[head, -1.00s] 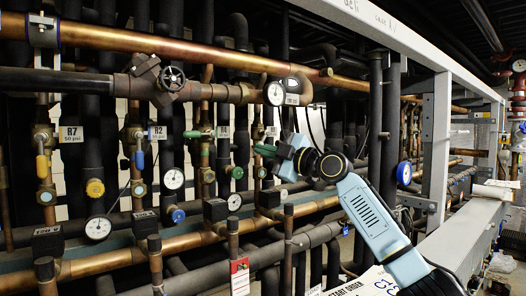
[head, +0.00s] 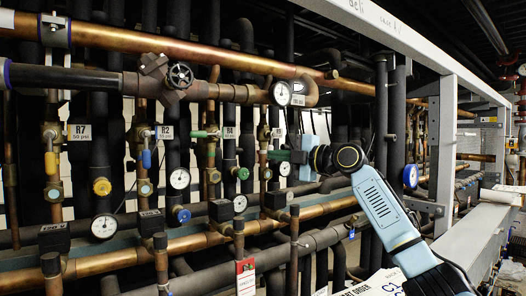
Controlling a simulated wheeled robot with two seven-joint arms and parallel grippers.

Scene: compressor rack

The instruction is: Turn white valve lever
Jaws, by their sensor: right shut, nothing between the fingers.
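I cannot clearly make out a white lever. Brass valves stand in a row on the vertical copper pipes: one has a yellow lever (head: 50,162), one a blue lever (head: 147,158), one a green lever (head: 200,134). A further brass valve (head: 263,132) stands right of these, beside a small white label; its lever colour is too small to tell. My right gripper (head: 283,156) is shut and empty, its dark fingers pointing left, just right of and below that valve in the picture. I see no contact. My left gripper is out of view.
Gauges, including a white one (head: 281,93), and black pipes crowd the rack. A thick copper pipe (head: 200,53) runs above. A grey metal frame post (head: 442,150) stands right of my arm. A red tag (head: 245,277) hangs low in front.

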